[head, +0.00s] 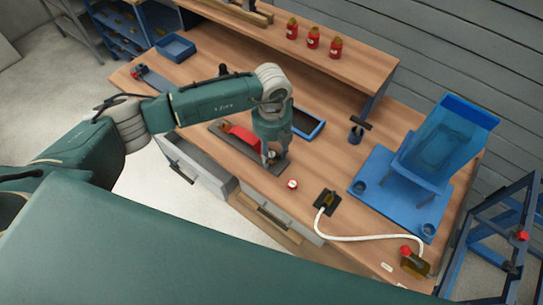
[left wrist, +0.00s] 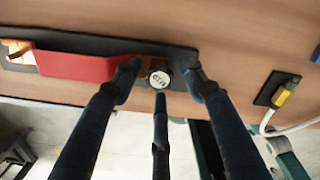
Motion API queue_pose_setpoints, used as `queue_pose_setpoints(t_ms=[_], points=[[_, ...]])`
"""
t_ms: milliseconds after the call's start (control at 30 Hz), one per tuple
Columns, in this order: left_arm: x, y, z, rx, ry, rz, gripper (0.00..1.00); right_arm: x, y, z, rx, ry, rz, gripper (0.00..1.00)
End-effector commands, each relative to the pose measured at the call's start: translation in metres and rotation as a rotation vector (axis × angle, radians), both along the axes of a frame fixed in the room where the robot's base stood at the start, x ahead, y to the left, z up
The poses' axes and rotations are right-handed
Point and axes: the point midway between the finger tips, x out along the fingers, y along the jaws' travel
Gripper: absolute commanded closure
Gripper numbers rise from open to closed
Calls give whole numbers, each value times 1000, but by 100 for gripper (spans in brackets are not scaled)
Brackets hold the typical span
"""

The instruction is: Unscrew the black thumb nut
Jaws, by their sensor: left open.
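A small round knob with a dark rim and a pale marked face (left wrist: 159,79), which looks like the thumb nut, sits near one end of a dark base plate (left wrist: 178,52). A red block (left wrist: 75,66) lies along the same plate and also shows in the head view (head: 240,137). My left gripper (head: 269,158) points down over the plate's near end. In the left wrist view its fingers (left wrist: 160,82) are spread around the knob, open, with small gaps visible; contact is hard to judge. In the head view the gripper hides the knob. My right gripper is not in view.
A small red and white round piece (head: 292,184) lies right of the gripper. A black plate with a brass fitting (head: 327,202) and white hose is farther right. A blue stand (head: 385,190) fills the right side. A blue-rimmed tray (head: 308,124) lies behind. A drawer (head: 195,168) stands open.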

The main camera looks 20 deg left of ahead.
Motion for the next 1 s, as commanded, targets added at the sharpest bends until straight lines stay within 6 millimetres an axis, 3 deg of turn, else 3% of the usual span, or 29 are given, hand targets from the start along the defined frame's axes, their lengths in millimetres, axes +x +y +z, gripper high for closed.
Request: queue_pose_setpoints(t_ms=[33,600,1000], points=[[1,1,-5,1,-3,-74,57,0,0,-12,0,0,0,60],[3,1,-3,2,-1,-934,57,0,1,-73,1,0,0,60],[1,1,-1,0,1,-994,57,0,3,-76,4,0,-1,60]])
